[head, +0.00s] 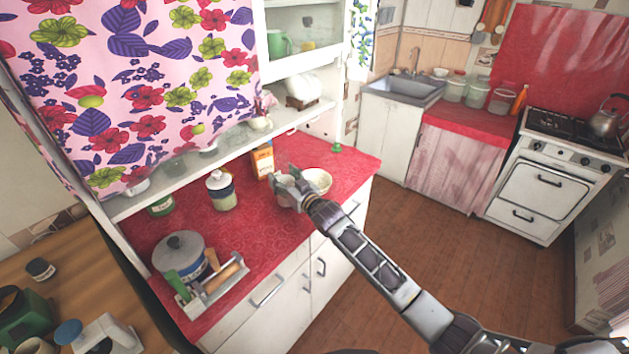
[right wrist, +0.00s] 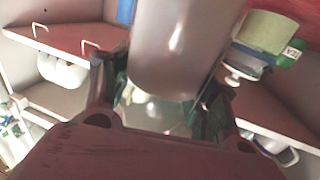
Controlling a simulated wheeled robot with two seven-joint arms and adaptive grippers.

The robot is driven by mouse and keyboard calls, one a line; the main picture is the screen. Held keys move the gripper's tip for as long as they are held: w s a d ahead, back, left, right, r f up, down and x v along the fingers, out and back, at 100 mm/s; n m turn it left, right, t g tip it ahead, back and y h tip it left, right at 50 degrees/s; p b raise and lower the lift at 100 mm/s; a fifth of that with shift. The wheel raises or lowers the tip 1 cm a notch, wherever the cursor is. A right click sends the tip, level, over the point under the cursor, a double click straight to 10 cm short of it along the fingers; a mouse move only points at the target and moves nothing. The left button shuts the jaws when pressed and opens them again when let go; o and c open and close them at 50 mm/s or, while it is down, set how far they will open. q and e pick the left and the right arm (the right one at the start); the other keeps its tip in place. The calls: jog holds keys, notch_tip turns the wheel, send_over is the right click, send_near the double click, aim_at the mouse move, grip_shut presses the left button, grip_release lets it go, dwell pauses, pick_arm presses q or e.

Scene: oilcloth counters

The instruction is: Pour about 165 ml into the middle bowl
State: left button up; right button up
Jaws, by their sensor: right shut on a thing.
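My right gripper (head: 289,188) is over the red counter, its arm coming in from the lower right. In the right wrist view the gripper (right wrist: 158,105) is shut on a smooth, shiny grey-white vessel (right wrist: 180,50), which fills the space between the fingers. Its mouth and contents cannot be made out. A white bowl (head: 319,178) stands on the counter just right of the gripper. Any other bowls are hidden or cannot be told apart behind the gripper, so I cannot tell which is the middle one. My left gripper is not in view.
On the red counter (head: 275,226) stand an orange carton (head: 262,163) close behind the gripper, a lidded jar (head: 221,191), a large pot (head: 180,254) and a grey tray (head: 215,287) with utensils. A small green object (head: 337,148) is at the far end. Shelves and a floral curtain (head: 130,80) rise behind.

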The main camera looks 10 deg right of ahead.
jog(key=shift+r+m, duration=0.2)
jog(key=shift+m, duration=0.2)
